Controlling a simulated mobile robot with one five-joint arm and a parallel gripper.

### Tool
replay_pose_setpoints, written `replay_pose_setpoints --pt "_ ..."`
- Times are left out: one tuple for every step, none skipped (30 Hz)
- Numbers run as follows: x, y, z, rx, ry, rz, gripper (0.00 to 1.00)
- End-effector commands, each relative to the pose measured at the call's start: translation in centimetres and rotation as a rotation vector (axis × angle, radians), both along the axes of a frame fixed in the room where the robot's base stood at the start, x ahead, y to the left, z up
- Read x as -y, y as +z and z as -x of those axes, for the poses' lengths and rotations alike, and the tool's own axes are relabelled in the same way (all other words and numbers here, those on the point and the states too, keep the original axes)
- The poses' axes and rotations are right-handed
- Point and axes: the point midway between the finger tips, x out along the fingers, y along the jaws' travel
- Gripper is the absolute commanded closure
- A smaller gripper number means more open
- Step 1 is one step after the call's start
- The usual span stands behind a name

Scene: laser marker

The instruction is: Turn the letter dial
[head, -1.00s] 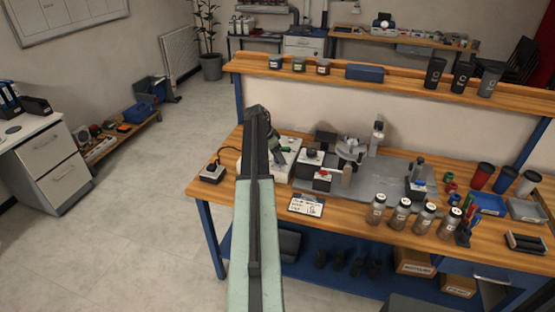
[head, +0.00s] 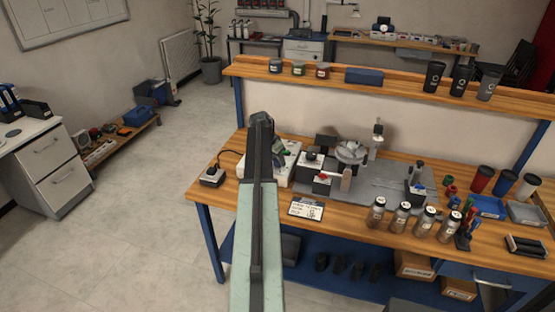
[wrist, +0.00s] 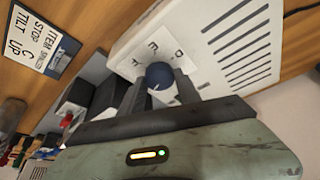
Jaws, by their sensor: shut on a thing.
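The letter dial (wrist: 159,75) is a round dark blue knob with a small white mark, on a pale plate with letters around it. The plate belongs to a white unit (wrist: 240,40) with dark vent slots, which stands at the left of the bench in the head view (head: 292,158). My gripper (wrist: 161,86) is shut on the dial, one finger on each side of it. In the head view my own arm hides the dial and most of the gripper.
A grey machine with a round plate (head: 351,151) stands right of the white unit. Several labelled jars (head: 401,217) line the bench front. A small black-topped box (head: 212,174) sits at the left end. A shelf (head: 400,85) runs behind.

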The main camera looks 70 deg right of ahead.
Motion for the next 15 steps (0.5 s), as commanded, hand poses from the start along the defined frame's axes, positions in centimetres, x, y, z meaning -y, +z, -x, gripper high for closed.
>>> replay_pose_setpoints --pt "-0.15 0.01 0.12 0.001 0.043 0.0 1.0" --pt "-0.16 0.0 0.12 0.001 0.072 0.001 1.0" --pt "-0.15 0.0 0.11 0.002 0.11 0.001 1.0" --pt "-0.16 0.01 0.15 0.001 0.139 0.0 1.0" --pt "-0.17 0.0 0.18 0.001 0.167 0.0 1.0" --pt "-0.16 0.0 0.19 0.001 0.204 0.001 1.0" --pt "-0.15 0.0 0.23 0.0 0.233 0.0 1.0" --pt "-0.16 -0.01 0.25 0.001 0.261 0.0 1.0" --pt "-0.16 -0.01 0.27 0.002 0.298 0.0 1.0" --pt "-0.15 0.0 0.27 0.001 0.328 0.001 1.0" --pt "-0.16 -0.01 0.25 0.002 0.356 0.0 1.0" --pt "-0.16 -0.01 0.28 0.001 0.394 0.0 1.0" --pt "-0.16 -0.02 0.28 0.001 0.423 0.0 1.0" --pt "-0.16 -0.02 0.31 0.001 0.451 -0.001 1.0" --pt "-0.14 -0.01 0.35 0.001 0.489 0.0 1.0"
